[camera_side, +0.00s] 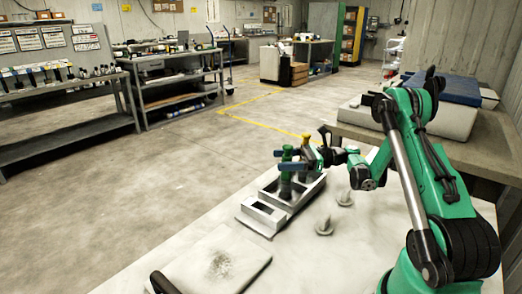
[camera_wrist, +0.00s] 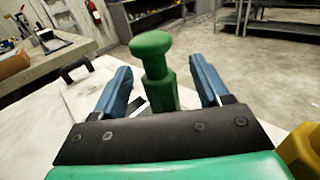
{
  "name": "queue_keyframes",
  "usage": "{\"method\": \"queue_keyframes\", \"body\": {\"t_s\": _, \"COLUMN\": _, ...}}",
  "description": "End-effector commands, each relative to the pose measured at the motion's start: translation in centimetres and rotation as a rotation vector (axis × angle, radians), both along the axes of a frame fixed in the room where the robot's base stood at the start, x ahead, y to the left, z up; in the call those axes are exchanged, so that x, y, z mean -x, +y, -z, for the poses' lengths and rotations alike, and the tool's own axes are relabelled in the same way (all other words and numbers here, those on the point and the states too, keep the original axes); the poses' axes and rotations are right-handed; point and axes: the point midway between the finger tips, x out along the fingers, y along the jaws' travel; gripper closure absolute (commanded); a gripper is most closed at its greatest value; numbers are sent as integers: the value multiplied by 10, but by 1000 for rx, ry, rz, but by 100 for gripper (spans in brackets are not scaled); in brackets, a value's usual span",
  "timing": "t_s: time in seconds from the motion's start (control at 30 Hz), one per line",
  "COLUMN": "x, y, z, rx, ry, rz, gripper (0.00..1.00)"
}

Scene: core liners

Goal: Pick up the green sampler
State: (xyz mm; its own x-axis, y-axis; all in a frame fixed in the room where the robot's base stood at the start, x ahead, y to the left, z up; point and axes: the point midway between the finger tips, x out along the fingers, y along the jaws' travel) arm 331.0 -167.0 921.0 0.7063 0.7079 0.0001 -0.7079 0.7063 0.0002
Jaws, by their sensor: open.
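The green sampler (camera_wrist: 154,68) stands upright in the middle of the wrist view, with a wide round cap on a narrower neck and body. In the side view the green sampler (camera_side: 286,172) stands in a grey compartmented tray (camera_side: 264,216). My gripper (camera_wrist: 162,88) is open, with one blue finger on each side of the sampler and a visible gap to both. The sampler's lower end is hidden by the tray and, in the wrist view, by my gripper's body.
A yellow-topped sampler (camera_side: 306,150) stands close behind the green one in the tray; a yellow part (camera_wrist: 303,150) shows at lower right in the wrist view. A flat slab (camera_side: 215,262) lies at the front.

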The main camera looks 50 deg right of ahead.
Motion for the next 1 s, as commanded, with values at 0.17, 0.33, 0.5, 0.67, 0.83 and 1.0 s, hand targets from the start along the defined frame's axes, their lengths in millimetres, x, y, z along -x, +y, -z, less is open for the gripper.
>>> {"method": "queue_keyframes", "body": {"t_s": 0.17, "x": -9, "y": 10, "z": 0, "rx": 0, "ry": 0, "rz": -1, "gripper": 32}}
{"method": "queue_keyframes", "body": {"t_s": 0.33, "x": -10, "y": 10, "z": 0, "rx": 0, "ry": 0, "rz": 1, "gripper": 32}}
{"method": "queue_keyframes", "body": {"t_s": 0.5, "x": -10, "y": 10, "z": 0, "rx": 0, "ry": 0, "rz": 1, "gripper": 60}}
{"method": "queue_keyframes", "body": {"t_s": 0.67, "x": -10, "y": 10, "z": 0, "rx": 0, "ry": 0, "rz": 1, "gripper": 100}}
{"method": "queue_keyframes", "body": {"t_s": 0.83, "x": -10, "y": 10, "z": 0, "rx": 0, "ry": 0, "rz": 1, "gripper": 100}}
{"method": "queue_keyframes", "body": {"t_s": 1.0, "x": -10, "y": 10, "z": -1, "rx": 0, "ry": 0, "rz": 1, "gripper": 100}}
